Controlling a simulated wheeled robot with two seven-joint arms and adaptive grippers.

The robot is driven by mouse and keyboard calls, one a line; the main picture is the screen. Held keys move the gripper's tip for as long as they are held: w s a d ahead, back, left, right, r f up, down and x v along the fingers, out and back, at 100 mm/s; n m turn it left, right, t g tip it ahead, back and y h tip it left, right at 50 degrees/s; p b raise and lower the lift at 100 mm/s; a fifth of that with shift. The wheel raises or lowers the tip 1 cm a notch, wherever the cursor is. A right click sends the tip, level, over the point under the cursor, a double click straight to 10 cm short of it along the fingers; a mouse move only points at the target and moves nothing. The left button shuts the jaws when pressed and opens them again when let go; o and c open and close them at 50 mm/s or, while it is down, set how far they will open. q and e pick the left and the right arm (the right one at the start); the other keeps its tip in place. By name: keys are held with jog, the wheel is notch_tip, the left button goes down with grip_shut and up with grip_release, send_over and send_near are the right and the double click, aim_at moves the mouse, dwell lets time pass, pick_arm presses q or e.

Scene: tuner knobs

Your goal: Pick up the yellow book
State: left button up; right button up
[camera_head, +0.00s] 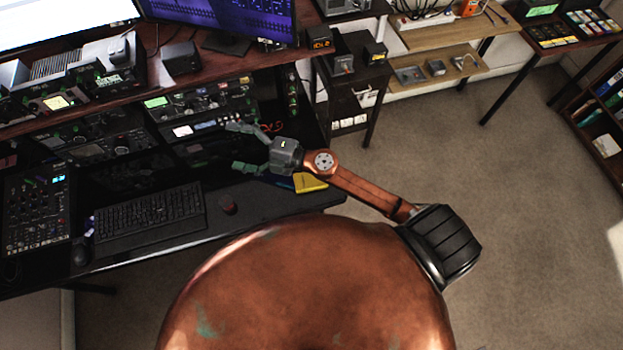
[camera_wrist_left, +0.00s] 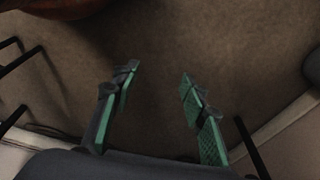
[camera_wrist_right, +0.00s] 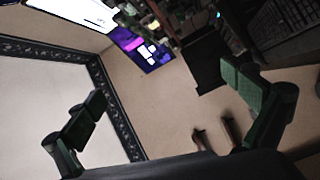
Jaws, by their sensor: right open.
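The yellow book (camera_head: 312,184) lies near the right front corner of the black desk in the head view. My right forearm and wrist pass above it and cover part of it. My right gripper (camera_head: 235,148) is open and empty, its fingers pointing left over the desk, to the left of the book. Its open fingers also show in the right wrist view (camera_wrist_right: 163,84), where I cannot make out the book. My left gripper (camera_wrist_left: 160,72) is open and empty over the carpet in the left wrist view. It does not show in the head view.
Radio units (camera_head: 200,105) stand behind, under a wooden shelf with monitors. A black cabinet (camera_head: 352,85) stands behind the desk's right end. The carpet (camera_head: 450,160) at right is clear.

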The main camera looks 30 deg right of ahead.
jog(key=s+a+f+n+g, duration=0.3)
jog(key=a+f+n+g, duration=0.1)
jog(key=f, duration=0.1)
jog(key=n+g+h+p, duration=0.35)
jog(key=g+h, duration=0.45)
jog(key=h, duration=0.5)
send_over(311, 180)
jog(key=a, duration=0.1)
jog(key=shift+n, duration=0.25)
notch_tip(311, 180, down, 19)
jog(key=shift+a+f+b, duration=0.15)
jog(key=shift+b, duration=0.15)
jog(key=shift+h, duration=0.3)
jog(key=f, duration=0.4)
jog(key=d+f+p, duration=0.1)
jog(key=f, duration=0.1)
jog(key=shift+w+d+f, duration=0.1)
jog(key=shift+f, duration=0.8)
pick_arm(q)
jog(key=s+f, duration=0.3)
jog(key=s, duration=0.4)
jog(key=s+f, duration=0.3)
jog(key=s, duration=0.4)
jog(key=shift+s+f+g, duration=0.4)
jog(key=shift+a, duration=0.1)
pick_arm(e)
jog(key=shift+c, duration=0.6)
